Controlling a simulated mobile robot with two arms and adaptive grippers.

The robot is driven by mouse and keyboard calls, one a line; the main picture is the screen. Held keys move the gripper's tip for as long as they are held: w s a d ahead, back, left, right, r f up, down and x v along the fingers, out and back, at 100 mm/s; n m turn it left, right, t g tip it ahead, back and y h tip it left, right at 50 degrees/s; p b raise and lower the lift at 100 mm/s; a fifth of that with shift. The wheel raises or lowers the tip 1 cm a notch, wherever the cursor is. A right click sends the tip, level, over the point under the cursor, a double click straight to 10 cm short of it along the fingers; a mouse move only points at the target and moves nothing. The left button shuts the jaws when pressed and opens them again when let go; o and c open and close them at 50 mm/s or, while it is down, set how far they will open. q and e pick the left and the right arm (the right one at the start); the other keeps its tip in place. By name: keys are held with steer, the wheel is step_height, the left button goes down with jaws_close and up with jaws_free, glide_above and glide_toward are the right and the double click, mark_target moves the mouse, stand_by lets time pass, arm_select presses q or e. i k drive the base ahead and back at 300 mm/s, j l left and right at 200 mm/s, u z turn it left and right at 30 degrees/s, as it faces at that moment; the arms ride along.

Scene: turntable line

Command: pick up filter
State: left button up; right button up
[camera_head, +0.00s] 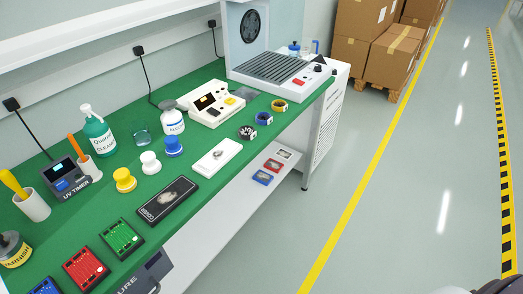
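I cannot tell for certain which thing is the filter. At the far end of the green-topped bench (205,196) stands a pale fume unit with a round black fan grille (250,26). In front of it is a flat box with a dark slatted top (271,67). Neither gripper shows. A dark rounded part at the bottom right corner seems to be mine.
Bottles, yellow, white and blue knobs, a UV timer (70,182), a black tray (168,199) and red and green boards crowd the bench. Small red and blue trays lie on the lower shelf (228,208). The floor to the right is clear; cartons (395,48) stand on a pallet behind.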

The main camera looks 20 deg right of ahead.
mark_target(286, 156)
steer(key=i+l+u, duration=0.1)
steer(key=l, duration=0.3)
steer(key=i+l+u, duration=0.15)
steer(key=l, duration=0.3)
steer(key=i+l+u, duration=0.1)
steer(key=l, duration=0.35)
steer(key=i+l+u, duration=0.15)
steer(key=l, duration=0.3)
steer(key=i+l+u, duration=0.1)
steer(key=l, duration=0.4)
steer(key=i, duration=0.05)
